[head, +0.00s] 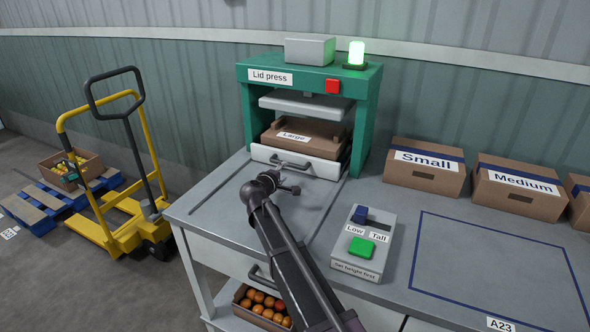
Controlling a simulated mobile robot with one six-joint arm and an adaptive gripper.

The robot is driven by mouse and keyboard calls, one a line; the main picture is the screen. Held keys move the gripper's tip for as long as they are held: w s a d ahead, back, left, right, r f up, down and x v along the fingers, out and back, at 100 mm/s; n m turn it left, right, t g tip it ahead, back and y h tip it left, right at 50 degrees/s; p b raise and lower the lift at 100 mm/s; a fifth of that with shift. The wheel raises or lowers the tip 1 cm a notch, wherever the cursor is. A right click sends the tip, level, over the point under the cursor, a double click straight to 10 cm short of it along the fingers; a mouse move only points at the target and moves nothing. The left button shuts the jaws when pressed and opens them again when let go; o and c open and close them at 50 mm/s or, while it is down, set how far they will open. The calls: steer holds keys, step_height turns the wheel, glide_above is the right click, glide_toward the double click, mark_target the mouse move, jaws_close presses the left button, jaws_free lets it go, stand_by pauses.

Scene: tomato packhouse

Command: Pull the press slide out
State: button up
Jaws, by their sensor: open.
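The green lid press (368,110), labelled "Lid press", stands at the back of the bench. Its white slide (322,168) sits inside the frame, with a dark bar handle (290,162) on its front. A cardboard box labelled "Large" (328,138) rests on the slide, under the raised grey press plate (300,104). My gripper (293,188) is open, just in front of the slide and a little below the handle in the picture. It appears apart from the handle; the exact gap is hard to tell.
A control box (375,265) with a blue switch and green button stands right of my arm. Boxes labelled "Small" (425,180) and "Medium" (519,204) stand at the back right. The outlined bench area (490,260) is clear. A yellow pallet truck (122,236) stands left.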

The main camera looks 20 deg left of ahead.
mark_target(293, 167)
steer(key=shift+b+x, duration=0.6)
steer(key=shift+x, duration=3)
jaws_close()
steer(key=shift+d, duration=0.4)
steer(key=shift+s+a, duration=0.1)
